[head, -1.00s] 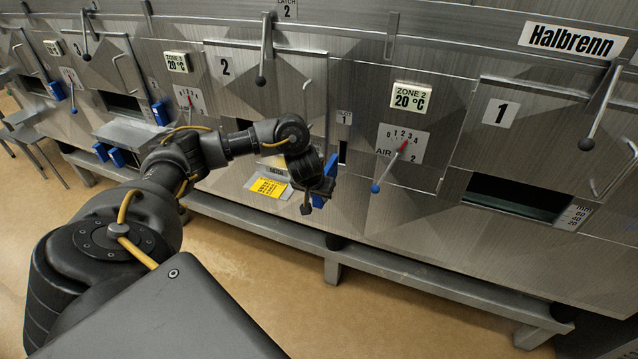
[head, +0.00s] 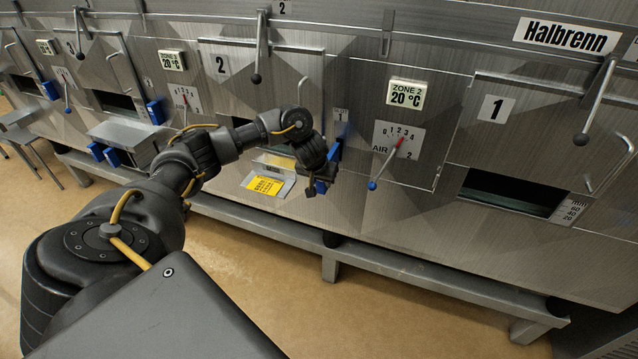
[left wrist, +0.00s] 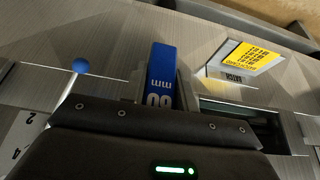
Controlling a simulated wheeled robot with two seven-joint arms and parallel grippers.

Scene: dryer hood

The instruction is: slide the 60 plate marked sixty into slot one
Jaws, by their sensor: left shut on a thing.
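My left gripper (head: 325,178) is shut on the blue 60 plate (left wrist: 161,72), close to the front of the machine. In the left wrist view the plate's white "60 mm" marking shows upside down, with grey metal edges beside it. In the head view, blue shows above and below the dark gripper. The small slot 1 label (head: 341,115) is on the steel front just above the gripper. The slot opening is hidden behind the gripper and plate, so I cannot tell how far the plate is in. My right gripper is out of view.
A yellow batch card (head: 264,186) sits in a holder left of the gripper. The air lever with a blue knob (head: 372,185) is to the right. More blue plates (head: 112,156) stand further left. A steel rail (head: 400,268) runs low along the front.

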